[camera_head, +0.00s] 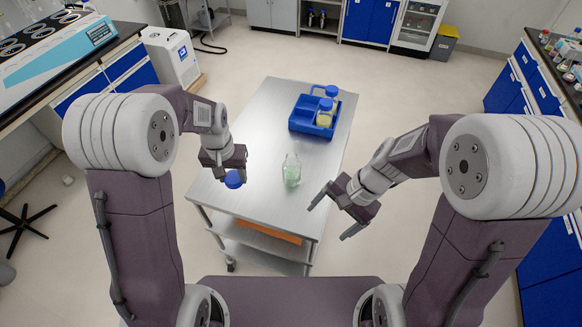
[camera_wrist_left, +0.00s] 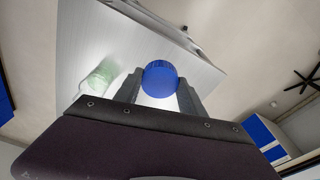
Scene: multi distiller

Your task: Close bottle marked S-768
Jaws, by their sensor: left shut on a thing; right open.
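An uncapped clear bottle with pale green contents (camera_head: 291,171) stands upright on the metal cart, and it also shows in the left wrist view (camera_wrist_left: 97,80). I cannot read a label on it. My left gripper (camera_head: 234,174) is shut on a blue cap (camera_head: 234,180), left of the bottle and apart from it. In the left wrist view the cap (camera_wrist_left: 160,78) sits between the two fingertips. My right gripper (camera_head: 331,213) is open and empty, to the right of the bottle near the cart's right edge.
The metal cart (camera_head: 262,115) has a blue rack (camera_head: 301,115) at its far end, holding bottles with blue caps, one yellowish (camera_head: 324,117). The cart's middle is mostly clear. Lab benches stand at the left and right sides.

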